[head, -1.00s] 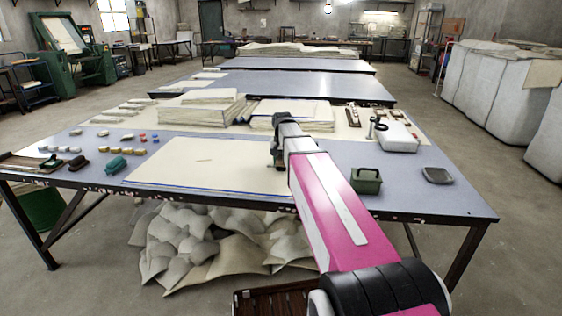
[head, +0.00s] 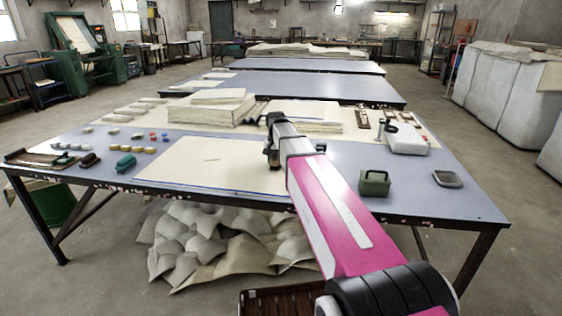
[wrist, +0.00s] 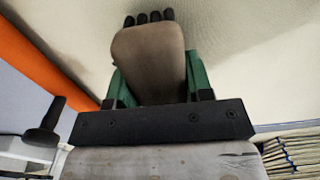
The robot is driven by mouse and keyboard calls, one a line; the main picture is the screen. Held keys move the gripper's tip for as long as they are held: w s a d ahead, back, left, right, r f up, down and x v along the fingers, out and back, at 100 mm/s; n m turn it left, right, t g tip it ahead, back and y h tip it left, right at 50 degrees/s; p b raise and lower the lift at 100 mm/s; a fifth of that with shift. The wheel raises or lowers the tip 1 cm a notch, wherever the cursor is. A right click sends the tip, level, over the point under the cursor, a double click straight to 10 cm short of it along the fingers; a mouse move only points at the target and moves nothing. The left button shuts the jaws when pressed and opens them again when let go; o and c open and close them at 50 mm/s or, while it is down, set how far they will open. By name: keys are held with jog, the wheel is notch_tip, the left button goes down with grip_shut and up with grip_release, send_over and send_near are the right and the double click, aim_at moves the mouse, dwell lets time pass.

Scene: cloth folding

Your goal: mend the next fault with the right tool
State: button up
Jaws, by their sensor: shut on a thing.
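A cream cloth sheet (head: 225,174) lies flat at the front middle of the blue-grey table. A small thin mark (head: 212,160) shows on it left of my gripper. My gripper (head: 271,158) is over the sheet's right part. In the wrist view my gripper (wrist: 150,85) is shut on a rounded tan-brown tool (wrist: 150,55) with several dark stubs at its far end. Green parts flank the tool on both sides. The tool's working face is hidden. Pale cloth fills the background there, and I cannot tell whether the tool touches it.
A green block (head: 126,163), a dark brush-like thing (head: 90,160) and several small coloured pieces lie at left. A green box (head: 374,183) and a grey dish (head: 447,179) stand at right. Cloth stacks (head: 212,108) are behind the sheet. Crumpled cloth (head: 220,245) lies underneath.

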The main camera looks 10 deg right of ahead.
jog(key=shift+w+a, duration=0.25)
jog(key=shift+a, duration=0.45)
jog(key=shift+f, duration=0.15)
jog(key=shift+s+d+f, duration=0.1)
jog(key=shift+s+d, duration=0.15)
jog(key=shift+d, duration=0.45)
jog(key=shift+s+d+f, duration=0.1)
jog(key=shift+s+d, duration=0.1)
jog(key=shift+d, duration=0.45)
jog(key=shift+s+d, duration=0.25)
jog(key=shift+d, duration=0.45)
jog(key=shift+s+d, duration=0.35)
jog(key=shift+d, duration=0.6)
jog(key=shift+s+d, duration=0.3)
jog(key=shift+d, duration=0.6)
jog(key=shift+d+r, duration=0.1)
jog(key=shift+r, duration=0.1)
jog(key=shift+d+r, duration=0.1)
jog(key=shift+r, duration=0.45)
jog(key=shift+a+r, duration=0.2)
jog(key=shift+r, duration=2.15)
